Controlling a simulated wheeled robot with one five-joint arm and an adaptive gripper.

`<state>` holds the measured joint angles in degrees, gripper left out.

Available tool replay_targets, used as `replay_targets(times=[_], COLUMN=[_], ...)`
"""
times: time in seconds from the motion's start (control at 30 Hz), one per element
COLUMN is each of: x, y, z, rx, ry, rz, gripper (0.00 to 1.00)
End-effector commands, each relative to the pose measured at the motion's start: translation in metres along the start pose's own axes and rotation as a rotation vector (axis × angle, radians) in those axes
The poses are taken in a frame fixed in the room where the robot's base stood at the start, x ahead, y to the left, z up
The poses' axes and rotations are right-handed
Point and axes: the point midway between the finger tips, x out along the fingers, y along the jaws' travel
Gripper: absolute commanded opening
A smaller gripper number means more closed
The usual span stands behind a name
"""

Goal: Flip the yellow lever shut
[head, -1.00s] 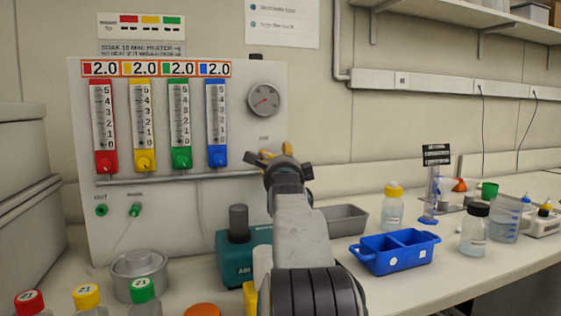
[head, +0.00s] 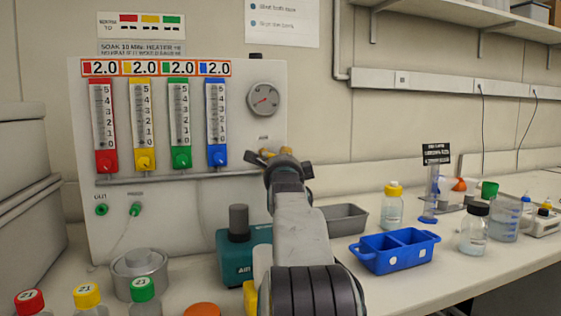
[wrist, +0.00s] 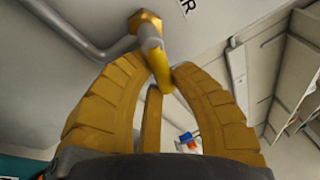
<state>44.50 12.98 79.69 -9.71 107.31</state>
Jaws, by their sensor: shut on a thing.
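In the head view my gripper (head: 275,154) is at the right edge of the grey panel (head: 240,215), below the round gauge. The lever is hard to tell from the fingers there, as my wrist covers most of it.
Four coloured flow meters line the panel, the blue one (head: 217,125) nearest my gripper. A teal device (head: 243,260), a grey tray (head: 345,219) and a blue two-part bin (head: 395,250) stand below. Capped bottles (head: 88,298) stand at the front left.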

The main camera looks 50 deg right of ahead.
Motion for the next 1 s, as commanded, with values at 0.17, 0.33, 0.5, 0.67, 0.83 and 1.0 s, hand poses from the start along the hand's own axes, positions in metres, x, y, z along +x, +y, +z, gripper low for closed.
replay_targets(times=[0.17, 0.33, 0.5, 0.67, 0.83, 1.0], x=[-0.0001, 0.0001, 0.0007, 0.001, 0.001, 0.001], y=[0.0, 0.0013, -0.0025, -0.0043, -0.0041, -0.0043], z=[0.0002, 0.0004, 0.0025, 0.0037, 0.0041, 0.0035], rx=[0.0, -0.058, -0.124, -0.134, -0.133, -0.133], ry=[0.0, -0.007, -0.011, -0.012, -0.013, -0.012], rz=[0.0, -0.019, -0.035, -0.036, -0.035, -0.035], gripper=[0.0, 0.0, 0.0, 0.0, 0.22, 0.37])
